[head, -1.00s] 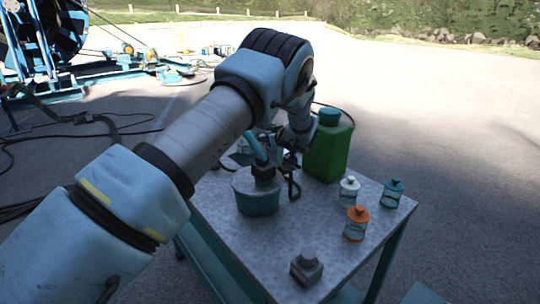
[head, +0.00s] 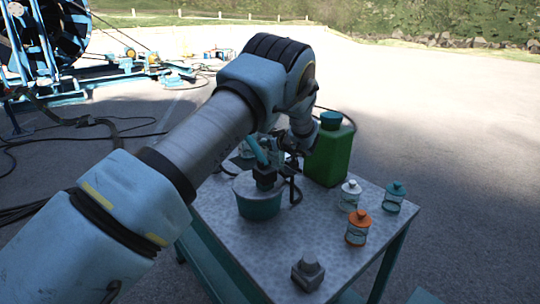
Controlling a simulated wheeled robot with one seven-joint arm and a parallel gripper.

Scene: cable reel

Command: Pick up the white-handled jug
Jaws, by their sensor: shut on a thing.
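A green jug (head: 328,156) with a teal cap stands upright at the back of the small table. Its left side is partly behind my wrist, and no white handle shows. My gripper (head: 291,148) is at the upper left side of this jug, shut on it. The fingertips and the exact grip are hidden by the dark wrist parts.
On the speckled table (head: 232,240) stand a teal tub (head: 259,205) with a grey lid, a white-topped jar (head: 350,196), a teal-topped jar (head: 393,198), an orange-topped jar (head: 357,229) and a grey metal block (head: 307,272). The tub is close to my gripper.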

